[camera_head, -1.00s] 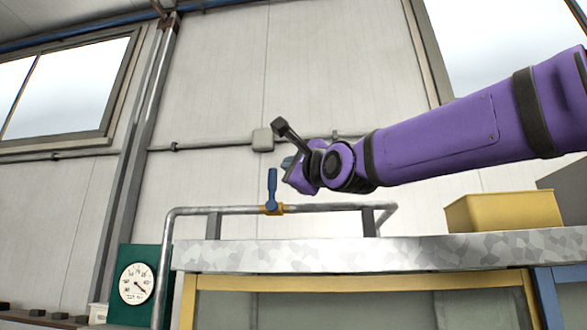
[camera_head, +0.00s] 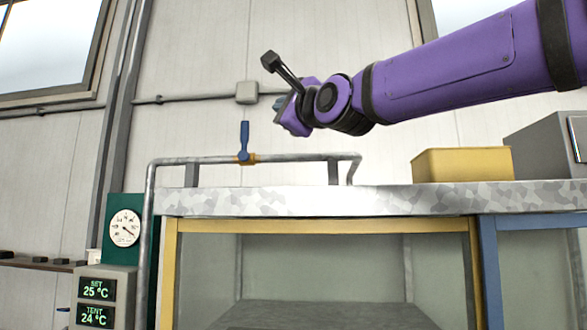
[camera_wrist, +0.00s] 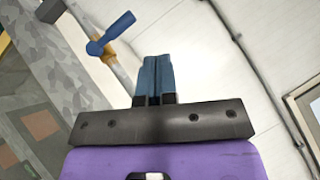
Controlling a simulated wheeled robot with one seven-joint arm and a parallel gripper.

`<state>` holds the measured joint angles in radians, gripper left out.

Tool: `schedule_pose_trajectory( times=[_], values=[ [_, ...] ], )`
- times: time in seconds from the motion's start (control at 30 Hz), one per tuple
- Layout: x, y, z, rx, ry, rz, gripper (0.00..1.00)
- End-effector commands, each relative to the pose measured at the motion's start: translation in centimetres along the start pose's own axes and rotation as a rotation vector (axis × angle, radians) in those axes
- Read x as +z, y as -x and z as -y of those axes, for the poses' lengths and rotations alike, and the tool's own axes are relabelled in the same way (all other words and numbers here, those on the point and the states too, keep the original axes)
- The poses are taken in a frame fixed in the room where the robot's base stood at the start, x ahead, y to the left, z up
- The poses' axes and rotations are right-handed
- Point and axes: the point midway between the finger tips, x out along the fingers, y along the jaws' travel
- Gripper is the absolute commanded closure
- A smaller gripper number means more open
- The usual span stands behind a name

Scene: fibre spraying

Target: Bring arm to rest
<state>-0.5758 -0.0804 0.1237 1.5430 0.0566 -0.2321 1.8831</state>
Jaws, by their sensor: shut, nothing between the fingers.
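My purple arm reaches in from the right in the head view, above a grey bench top. My gripper (camera_wrist: 153,79) shows in the wrist view with its two blue fingers together and nothing between them. In the head view the gripper end is mostly hidden behind the wrist. The gripper is apart from the blue valve handle (camera_head: 244,141), which stands upright on a pipe to the left of the wrist. The handle also shows in the wrist view (camera_wrist: 110,34), to the left of the fingers.
A yellow bin (camera_head: 462,165) and a grey box (camera_head: 545,148) stand on the bench (camera_head: 270,202) at the right. A metal pipe (camera_head: 300,158) runs along its back. A gauge (camera_head: 125,229) and a display reading SET 25 °C, TENT 24 °C (camera_head: 96,303) are at the left.

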Motion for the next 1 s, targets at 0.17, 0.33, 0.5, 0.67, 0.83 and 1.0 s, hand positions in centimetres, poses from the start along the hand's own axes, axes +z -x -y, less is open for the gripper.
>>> schedule_pose_trajectory(
  times=[0.17,0.33,0.5,0.67,0.83,1.0],
  values=[
    [-0.1,0.1,0.0,0.002,0.003,-0.002,1.0],
    [-2.9,2.3,-0.7,0.075,0.137,-0.067,1.0],
    [-9.7,9.2,-3.2,0.306,0.469,-0.2,1.0],
    [-15.4,17.5,-6.2,0.582,0.756,-0.269,1.0],
    [-19.8,27.2,-9.6,0.891,0.983,-0.262,1.0],
    [-22.4,37.3,-13.5,1.201,1.134,-0.169,1.0]
  ],
)
